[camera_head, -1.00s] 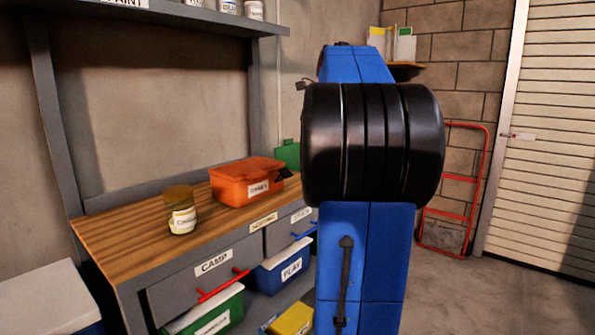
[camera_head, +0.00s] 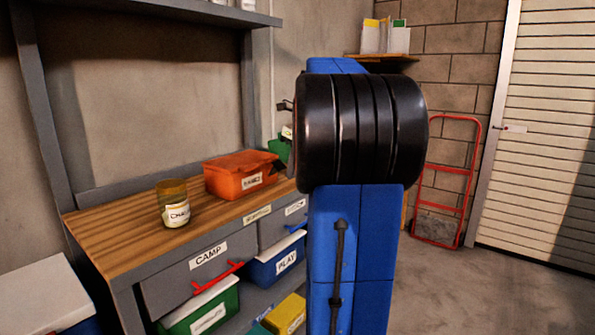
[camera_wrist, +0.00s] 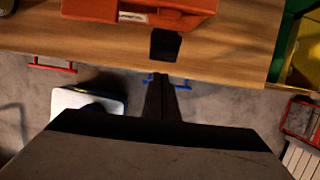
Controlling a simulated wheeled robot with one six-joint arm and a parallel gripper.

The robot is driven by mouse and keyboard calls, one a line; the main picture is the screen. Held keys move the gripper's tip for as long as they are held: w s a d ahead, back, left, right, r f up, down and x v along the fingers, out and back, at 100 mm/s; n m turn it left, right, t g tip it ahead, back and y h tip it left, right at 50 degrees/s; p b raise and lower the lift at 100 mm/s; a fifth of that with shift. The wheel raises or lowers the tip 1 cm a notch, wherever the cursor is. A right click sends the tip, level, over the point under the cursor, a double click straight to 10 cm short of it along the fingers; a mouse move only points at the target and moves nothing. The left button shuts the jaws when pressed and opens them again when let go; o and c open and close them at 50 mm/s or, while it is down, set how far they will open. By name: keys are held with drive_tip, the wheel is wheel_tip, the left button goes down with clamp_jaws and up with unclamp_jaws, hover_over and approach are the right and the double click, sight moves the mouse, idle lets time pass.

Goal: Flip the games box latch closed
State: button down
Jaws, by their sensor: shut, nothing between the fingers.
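The games box (camera_head: 240,174) is orange with a white label and sits on the wooden workbench, left of my arm in the head view. It also shows at the top of the wrist view (camera_wrist: 95,9). A black flap, apparently the latch (camera_wrist: 165,44), sticks out from the box's front over the wood in the wrist view. My gripper (camera_wrist: 161,80) is shut and empty, its dark fingers pointing toward the flap. In the wrist picture the fingertips appear just below the flap, with a gap. In the head view my arm hides the gripper.
The wooden bench (camera_head: 125,232) also carries a labelled jar (camera_head: 173,204). Drawers with red (camera_head: 218,278) and blue handles are below, over several lidded bins (camera_head: 276,262). A green container (camera_wrist: 290,35) stands at right in the wrist view. A red hand truck (camera_head: 447,180) leans at the back wall.

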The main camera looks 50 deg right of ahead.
sight(281, 166)
drive_tip(key=shift+w+r, duration=0.55)
drive_tip(key=shift+w, duration=0.15)
drive_tip(key=shift+a, duration=0.1)
drive_tip(key=shift+w+r+g, duration=0.15)
drive_tip(key=shift+r+g, duration=0.05)
drive_tip(key=shift+g, duration=0.1)
drive_tip(key=shift+w+r, duration=0.15)
drive_tip(key=shift+w+a+r+g, duration=0.1)
drive_tip(key=shift+w+r+g, duration=0.3)
drive_tip(key=shift+w+r, duration=0.55)
drive_tip(key=shift+r, duration=0.75)
